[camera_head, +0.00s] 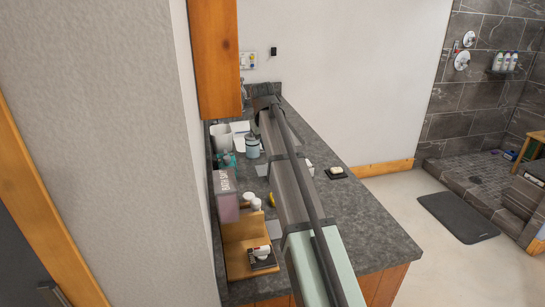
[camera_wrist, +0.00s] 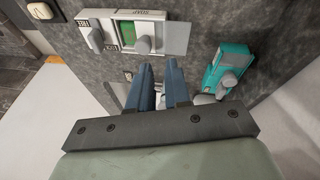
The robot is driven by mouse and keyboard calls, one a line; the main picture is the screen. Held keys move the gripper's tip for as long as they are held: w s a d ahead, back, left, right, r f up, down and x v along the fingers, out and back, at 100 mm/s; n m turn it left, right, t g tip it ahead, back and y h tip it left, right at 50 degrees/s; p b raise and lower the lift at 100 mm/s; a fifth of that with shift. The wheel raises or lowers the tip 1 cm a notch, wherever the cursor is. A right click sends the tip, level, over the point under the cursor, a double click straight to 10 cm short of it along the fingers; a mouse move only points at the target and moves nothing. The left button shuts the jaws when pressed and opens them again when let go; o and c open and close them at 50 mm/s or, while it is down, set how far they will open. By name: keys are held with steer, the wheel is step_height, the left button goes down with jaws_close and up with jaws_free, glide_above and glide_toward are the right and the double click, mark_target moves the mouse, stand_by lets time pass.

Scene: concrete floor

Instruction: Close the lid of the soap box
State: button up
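The soap box (camera_wrist: 157,14) is at the top of the wrist view, a white and grey case marked SOAP upside down, with grey knobs. A green patch (camera_wrist: 127,33) shows in its opening. A flat grey panel (camera_wrist: 178,38), seemingly its lid, sticks out to the right of the opening. My gripper (camera_wrist: 158,64) has two blue fingers with a gap between them and nothing clearly held. The fingertips are below the box in the picture; whether they touch it I cannot tell. In the head view my arm covers the gripper and most of the box area.
A teal box (camera_wrist: 222,78) with a grey knob lies right of the fingers. A pale soap on a dark dish (camera_head: 336,171) sits near the counter's right edge. A wooden stand (camera_head: 237,233), a pinkish box (camera_head: 226,203) and cups crowd the left side. The counter's front right (camera_head: 375,235) is clear.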

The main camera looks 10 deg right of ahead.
steer(key=s+a+t, duration=0.1)
steer(key=s+a+n+t, duration=0.1)
steer(key=s, duration=0.1)
steer(key=s+a+f+n+t+h, duration=0.1)
steer(key=s, duration=0.1)
steer(key=shift+s+a, duration=0.1)
steer(key=shift+a, duration=0.05)
jaws_close()
steer(key=shift+n+t, duration=0.3)
steer(key=x, duration=0.9)
steer(key=shift+a+f, duration=0.1)
steer(key=shift+a, duration=0.1)
steer(key=shift+w+d+f, duration=0.1)
steer(key=shift+w+d, duration=0.3)
steer(key=shift+d, duration=0.2)
steer(key=shift+w+d+f, duration=0.1)
steer(key=shift+w+d, duration=0.35)
steer(key=shift+d, duration=0.15)
steer(key=shift+w+d, duration=0.25)
steer(key=shift+d, duration=0.35)
steer(key=shift+d, duration=0.1)
steer(key=shift+d, duration=2.55)
